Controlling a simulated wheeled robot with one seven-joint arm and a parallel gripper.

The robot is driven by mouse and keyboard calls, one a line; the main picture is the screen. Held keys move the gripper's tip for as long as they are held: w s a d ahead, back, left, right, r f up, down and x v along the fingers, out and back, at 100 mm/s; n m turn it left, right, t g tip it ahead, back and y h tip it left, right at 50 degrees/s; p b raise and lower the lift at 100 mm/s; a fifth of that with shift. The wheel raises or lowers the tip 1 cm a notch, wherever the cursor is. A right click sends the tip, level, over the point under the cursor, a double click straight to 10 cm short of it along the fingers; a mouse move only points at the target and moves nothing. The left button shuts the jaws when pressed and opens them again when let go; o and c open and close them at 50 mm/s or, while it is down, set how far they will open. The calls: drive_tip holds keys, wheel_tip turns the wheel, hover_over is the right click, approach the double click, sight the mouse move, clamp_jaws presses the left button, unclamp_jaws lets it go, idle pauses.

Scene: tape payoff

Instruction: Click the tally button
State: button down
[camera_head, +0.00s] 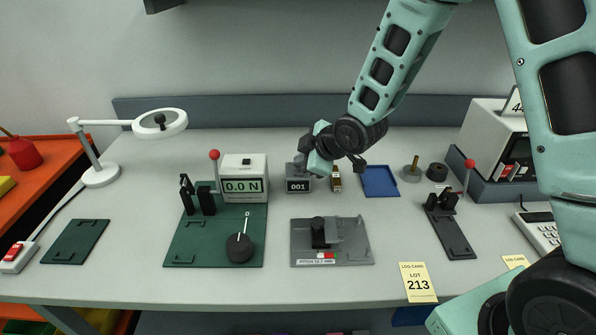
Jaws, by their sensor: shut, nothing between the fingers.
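The tally counter (298,186) is a small grey box on the table, a little behind the middle, with a display reading 001. Its top, where a button would sit, is partly hidden by my gripper, so I cannot make out the button clearly. My gripper (304,160) hangs at the end of the teal arm, right at the counter's top in the picture. It is shut and empty. I cannot tell whether its tips touch the counter or hover above it.
The force gauge (244,185), reading 0.0 N, with a red-knobbed lever (214,156), stands left of the counter. A small brown-and-white item (336,182) and a blue tray (380,182) lie to the right. A grey fixture (340,243) sits in front.

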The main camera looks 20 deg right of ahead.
drive_tip(key=shift+f+b, duration=0.5)
drive_tip(key=shift+f+b, duration=0.45)
idle(0.7)
drive_tip(key=shift+r, duration=0.2)
drive_tip(key=shift+r+p, duration=0.65)
drive_tip(key=shift+r, duration=0.05)
drive_tip(key=shift+r+p, duration=1.9)
drive_tip(key=shift+r, duration=0.7)
drive_tip(key=shift+f, duration=0.1)
